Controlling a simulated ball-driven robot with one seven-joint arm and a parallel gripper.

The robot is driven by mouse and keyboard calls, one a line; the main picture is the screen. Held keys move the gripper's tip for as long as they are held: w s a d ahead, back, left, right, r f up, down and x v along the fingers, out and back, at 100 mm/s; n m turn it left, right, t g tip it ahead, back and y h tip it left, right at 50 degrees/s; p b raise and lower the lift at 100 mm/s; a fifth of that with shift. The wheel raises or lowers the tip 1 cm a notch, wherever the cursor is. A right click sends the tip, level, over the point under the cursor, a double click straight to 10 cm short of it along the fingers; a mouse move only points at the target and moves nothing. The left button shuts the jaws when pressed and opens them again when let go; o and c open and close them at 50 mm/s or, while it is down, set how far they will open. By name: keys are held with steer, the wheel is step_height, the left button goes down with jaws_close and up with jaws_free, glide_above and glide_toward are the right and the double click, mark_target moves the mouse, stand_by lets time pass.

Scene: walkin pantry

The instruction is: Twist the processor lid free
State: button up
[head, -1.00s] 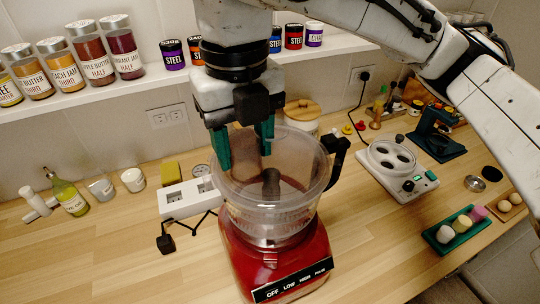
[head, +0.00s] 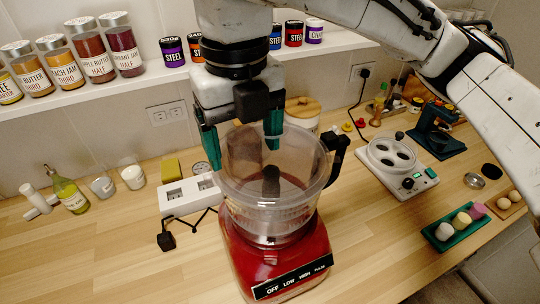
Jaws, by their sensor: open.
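The food processor has a red base (head: 275,255) and a clear bowl (head: 270,215) with a black handle (head: 338,155) at its right. A clear lid seems to cover the bowl, with a see-through upright part (head: 241,150) rising from it. Its edges are hard to tell from the bowl's rim. A dark hub shows through the bowl. My gripper (head: 241,134) is open above the bowl, pointing down. One green finger is left of the upright part, the other right of it. Whether either touches the lid cannot be told.
A white power strip (head: 188,194) with a black plug lies just left of the processor. A shelf with jars (head: 90,60) runs behind. The front left counter is clear.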

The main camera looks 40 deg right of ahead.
step_height(320, 180, up, 7)
steer(key=p, duration=0.7)
steer(key=shift+r, duration=0.2)
steer(key=shift+s, duration=0.15)
stand_by(0.4)
